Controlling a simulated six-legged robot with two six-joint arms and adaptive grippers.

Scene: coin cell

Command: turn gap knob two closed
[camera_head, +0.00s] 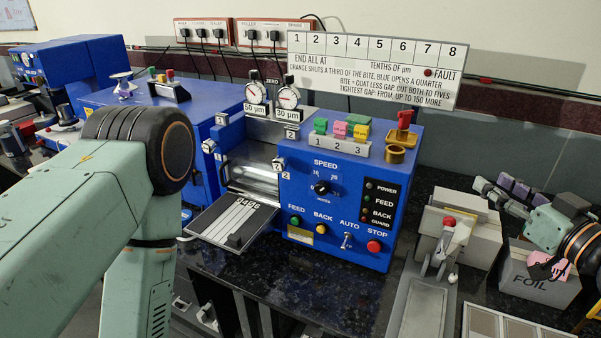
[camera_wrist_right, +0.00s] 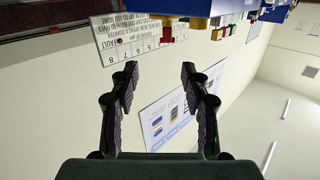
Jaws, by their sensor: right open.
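The blue roller machine (camera_head: 335,215) stands in the middle of the head view. A small light knob with a label 2 (camera_head: 278,164) sits at the left edge of its front block, beside the rollers; its turn angle is too small to read. Two dial gauges (camera_head: 287,98) stand above, marked 50 µm and 30 µm. My right gripper (camera_head: 546,236) is at the right edge, well apart from the knob. In the wrist view its two black fingers (camera_wrist_right: 155,85) are spread and empty, facing the wall and sign. My left arm crosses the left side; its gripper is out of view.
A white sign (camera_head: 375,68) hangs behind the machine. A brass ring and red lever (camera_head: 403,137) stand on its right top corner. The grey FOIL box (camera_head: 538,283) and a grey device (camera_head: 458,230) stand at right. Dark counter is clear before the machine.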

